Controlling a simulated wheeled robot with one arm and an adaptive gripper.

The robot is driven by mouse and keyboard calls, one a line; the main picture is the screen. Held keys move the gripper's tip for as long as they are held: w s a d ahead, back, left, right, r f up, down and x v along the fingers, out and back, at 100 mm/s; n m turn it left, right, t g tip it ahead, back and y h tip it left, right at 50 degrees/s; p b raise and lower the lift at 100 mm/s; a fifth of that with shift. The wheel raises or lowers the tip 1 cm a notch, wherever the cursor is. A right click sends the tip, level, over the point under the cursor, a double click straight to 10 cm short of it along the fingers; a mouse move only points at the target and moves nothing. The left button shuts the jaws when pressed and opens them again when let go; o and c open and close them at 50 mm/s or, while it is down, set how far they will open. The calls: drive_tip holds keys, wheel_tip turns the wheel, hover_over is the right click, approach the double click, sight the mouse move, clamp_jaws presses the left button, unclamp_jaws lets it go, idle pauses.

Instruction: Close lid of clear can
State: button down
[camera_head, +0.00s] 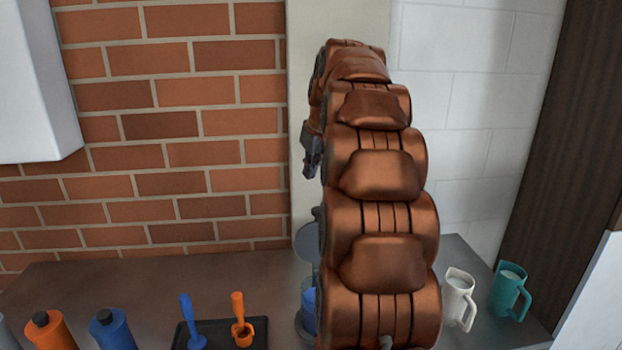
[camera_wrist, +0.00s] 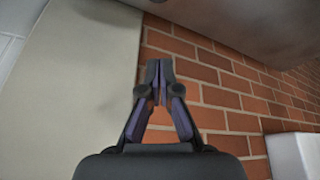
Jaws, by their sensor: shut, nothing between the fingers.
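The clear can (camera_head: 306,308) stands on the counter, mostly hidden behind my arm in the head view. Something blue shows in it. A round grey lid (camera_head: 310,242) stands raised above the can, tilted up, so the can looks open. My gripper (camera_wrist: 159,68) is shut and empty in the wrist view, its fingertips together, facing the brick wall. In the head view only a dark part of my gripper (camera_head: 311,158) shows beside my raised arm, well above the lid and apart from it. The can is not in the wrist view.
On the counter (camera_head: 150,285) are an orange bottle (camera_head: 50,333), a blue bottle (camera_head: 112,330), and a black tray (camera_head: 262,330) with a blue tool (camera_head: 190,320) and an orange tool (camera_head: 240,320). A white mug (camera_head: 457,297) and a teal mug (camera_head: 508,290) stand right.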

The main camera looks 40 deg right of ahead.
wheel_tip(320, 180, down, 8)
drive_tip(key=p, duration=0.3)
drive_tip(key=shift+s+f+p, duration=0.15)
drive_tip(key=shift+s+p, duration=0.05)
drive_tip(key=shift+p, duration=0.2)
drive_tip(key=shift+f, duration=0.1)
idle(0.5)
